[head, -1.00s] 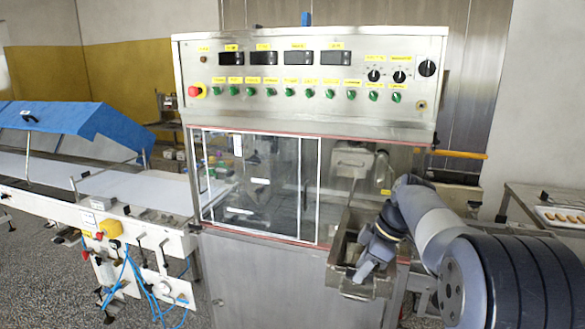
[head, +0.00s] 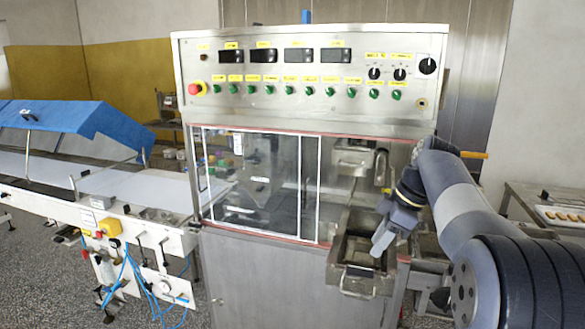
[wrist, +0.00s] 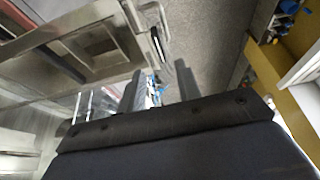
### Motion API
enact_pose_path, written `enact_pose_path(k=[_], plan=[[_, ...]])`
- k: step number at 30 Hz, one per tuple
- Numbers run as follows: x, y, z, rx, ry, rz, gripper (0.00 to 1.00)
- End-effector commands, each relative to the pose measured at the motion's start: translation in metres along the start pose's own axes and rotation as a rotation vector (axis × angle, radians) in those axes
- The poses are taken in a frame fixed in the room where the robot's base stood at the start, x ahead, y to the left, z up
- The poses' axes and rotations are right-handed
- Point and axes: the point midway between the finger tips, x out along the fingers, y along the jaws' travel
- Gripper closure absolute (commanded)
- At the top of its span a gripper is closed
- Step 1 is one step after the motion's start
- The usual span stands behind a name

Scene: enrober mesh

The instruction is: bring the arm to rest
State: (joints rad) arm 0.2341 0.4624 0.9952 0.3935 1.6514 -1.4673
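My arm (head: 450,195) reaches in from the right in the head view, bent, with its wrist high beside the machine's right side. My gripper (head: 381,245) hangs tilted down to the left, in front of the open steel trough (head: 358,281) on the machine's front. Whether it touches the trough cannot be told from this angle, but it looks above it. In the wrist view, the two dark fingers of my gripper (wrist: 158,88) stand apart with only background between them, so it is open and empty.
The steel machine (head: 300,65) with switches and a clear sliding window (head: 262,180) fills the middle. A conveyor (head: 140,190) with a blue cover (head: 75,122) stands at left. A table (head: 535,205) with a tray of small brown pieces stands at right.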

Motion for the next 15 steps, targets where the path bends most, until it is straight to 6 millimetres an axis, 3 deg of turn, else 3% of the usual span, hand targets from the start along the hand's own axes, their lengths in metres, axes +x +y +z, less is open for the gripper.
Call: enact_pose_path(k=[11,15], plan=[[0.076,-0.001,-0.001,0.0,-0.001,-0.004,0.67],[0.078,-0.001,0.0,0.102,0.0,0.045,0.67]])
